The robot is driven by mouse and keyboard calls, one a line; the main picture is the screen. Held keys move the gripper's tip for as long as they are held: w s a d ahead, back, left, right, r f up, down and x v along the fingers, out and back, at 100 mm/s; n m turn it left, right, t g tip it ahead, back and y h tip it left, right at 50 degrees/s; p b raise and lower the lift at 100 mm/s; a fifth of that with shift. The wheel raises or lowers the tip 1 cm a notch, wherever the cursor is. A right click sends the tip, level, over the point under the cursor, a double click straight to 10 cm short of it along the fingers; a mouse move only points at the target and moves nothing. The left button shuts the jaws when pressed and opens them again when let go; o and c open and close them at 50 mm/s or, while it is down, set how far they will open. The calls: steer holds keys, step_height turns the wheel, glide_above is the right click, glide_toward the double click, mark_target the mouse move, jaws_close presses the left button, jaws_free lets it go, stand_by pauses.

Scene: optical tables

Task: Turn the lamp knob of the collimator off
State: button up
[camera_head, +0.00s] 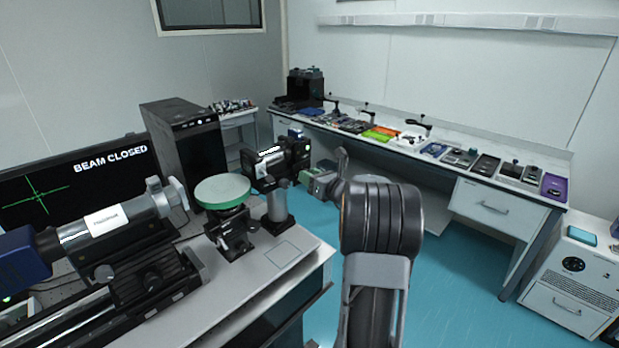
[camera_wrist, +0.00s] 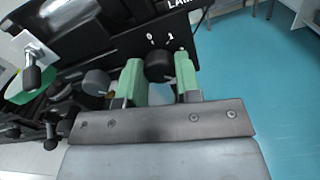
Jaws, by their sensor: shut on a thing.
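The collimator (camera_head: 268,165) is a dark barrel with a white label, on a post at the far end of the near optical table. In the wrist view, its black housing (camera_wrist: 128,30) carries white "0" and "1" marks and a partly cut-off "LAM" label. The black round lamp knob (camera_wrist: 159,68) sits just below these marks. My gripper (camera_wrist: 160,77) has its green fingers on both sides of the knob and is shut on it. I cannot tell which mark the knob points to. In the head view, my arm reaches the collimator's right end, and the knob is hidden.
A monitor (camera_head: 75,185) reads "BEAM CLOSED". A grey knob (camera_wrist: 97,82) is close to my left finger. Blue floor (camera_head: 450,270) is open to the right.

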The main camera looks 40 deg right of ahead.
steer(key=shift+f+n+b, duration=0.15)
steer(key=shift+n+b, duration=0.15)
steer(key=shift+b, duration=0.25)
steer(key=shift+n+b, duration=13.1)
steer(key=shift+b, duration=2.3)
